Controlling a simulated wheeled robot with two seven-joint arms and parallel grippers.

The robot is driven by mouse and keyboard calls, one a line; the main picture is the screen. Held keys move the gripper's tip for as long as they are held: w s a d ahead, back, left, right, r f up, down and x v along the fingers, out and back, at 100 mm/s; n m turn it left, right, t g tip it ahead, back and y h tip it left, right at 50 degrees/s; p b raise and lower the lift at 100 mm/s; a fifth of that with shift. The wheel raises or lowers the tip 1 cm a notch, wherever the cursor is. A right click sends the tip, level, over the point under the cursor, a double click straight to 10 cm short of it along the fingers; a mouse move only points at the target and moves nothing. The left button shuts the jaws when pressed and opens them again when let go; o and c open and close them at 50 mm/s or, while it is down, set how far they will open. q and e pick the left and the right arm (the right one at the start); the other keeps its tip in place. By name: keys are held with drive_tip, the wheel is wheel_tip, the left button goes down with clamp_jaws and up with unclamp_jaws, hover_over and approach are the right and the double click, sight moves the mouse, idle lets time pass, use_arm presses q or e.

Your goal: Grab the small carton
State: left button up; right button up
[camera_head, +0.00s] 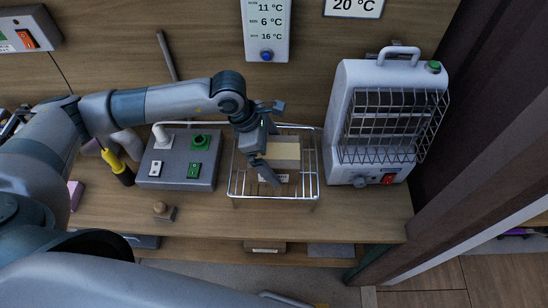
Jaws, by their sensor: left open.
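The small carton (287,151) is a pale tan box on a wire rack (310,192) in the middle of the wooden bench. A white label shows low on its front. My left gripper (268,142) is over the carton's left side, its fingers pointing down and apart. The gripper hides part of the carton, and I cannot tell whether the fingers touch it. My right gripper does not show.
A heater (385,85) with a wire guard stands close to the right of the rack. A grey switch box (178,172) is to the left. A thermometer display (266,25) hangs on the wall behind.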

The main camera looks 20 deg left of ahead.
sight(277, 151)
use_arm(q)
drive_tip(key=shift+f+b, duration=0.2)
drive_tip(key=shift+b, duration=0.4)
idle(0.8)
drive_tip(key=shift+c, duration=0.3)
drive_tip(key=c, duration=1.2)
drive_tip(key=shift+r+p, duration=0.35)
drive_tip(key=shift+p, duration=0.4)
wheel_tip(277, 151, up, 4)
drive_tip(key=b, duration=0.3)
drive_tip(key=shift+f, duration=0.2)
drive_tip(key=s+d+r+b, duration=0.4)
drive_tip(key=s+r, duration=0.3)
drive_tip(key=s, duration=0.3)
drive_tip(key=shift+d, duration=0.9)
